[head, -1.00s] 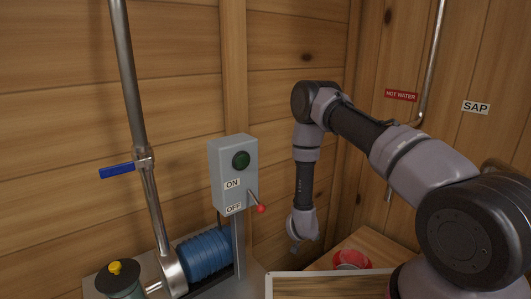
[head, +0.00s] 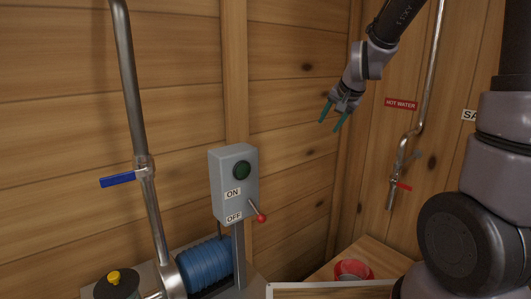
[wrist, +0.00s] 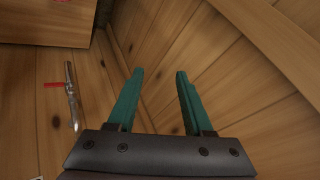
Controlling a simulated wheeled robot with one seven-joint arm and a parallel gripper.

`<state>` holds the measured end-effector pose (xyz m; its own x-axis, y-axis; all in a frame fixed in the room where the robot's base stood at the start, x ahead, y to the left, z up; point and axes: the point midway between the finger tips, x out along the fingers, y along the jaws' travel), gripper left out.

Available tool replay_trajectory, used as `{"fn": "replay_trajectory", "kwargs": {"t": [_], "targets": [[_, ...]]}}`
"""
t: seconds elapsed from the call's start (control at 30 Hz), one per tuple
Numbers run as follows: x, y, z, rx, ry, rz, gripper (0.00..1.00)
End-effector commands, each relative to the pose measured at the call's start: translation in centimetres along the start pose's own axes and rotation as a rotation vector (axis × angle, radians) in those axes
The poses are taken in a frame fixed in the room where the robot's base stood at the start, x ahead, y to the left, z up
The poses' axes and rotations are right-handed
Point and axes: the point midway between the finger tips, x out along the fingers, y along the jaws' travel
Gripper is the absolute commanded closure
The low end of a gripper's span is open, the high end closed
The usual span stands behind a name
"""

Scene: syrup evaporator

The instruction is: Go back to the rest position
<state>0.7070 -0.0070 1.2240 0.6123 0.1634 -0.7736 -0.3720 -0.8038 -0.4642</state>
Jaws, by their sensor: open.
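My gripper (head: 334,112) is in the upper right of the head view, raised in front of the wood wall and pointing down and left. Its two teal fingers are apart with nothing between them. In the wrist view my gripper (wrist: 158,75) also shows open and empty, with plank wall beyond the fingertips. It touches nothing that I can see.
A grey switch box (head: 232,185) with a red-tipped lever (head: 258,213) stands at centre. A pipe with a blue-handled valve (head: 118,180) is at left, above a blue motor (head: 203,265). A red-handled tap (head: 402,186) hangs at right. A red object (head: 353,270) sits lower right.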

Motion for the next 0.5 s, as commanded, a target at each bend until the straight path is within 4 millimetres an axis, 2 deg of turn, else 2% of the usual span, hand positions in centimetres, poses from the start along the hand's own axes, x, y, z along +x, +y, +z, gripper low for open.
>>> {"fn": "replay_trajectory", "kwargs": {"t": [0.03, 0.2, 0.4, 0.5], "targets": [[-2.9, 0.2, 0.0, -0.016, 0.003, -0.011, 0.49], [-10.8, 1.9, 1.9, -0.080, -0.018, -0.019, 0.49], [-18.4, 4.9, 5.4, -0.150, -0.032, -0.007, 0.49], [-20.9, 6.4, 7.1, -0.173, -0.037, 0.004, 0.49]]}}
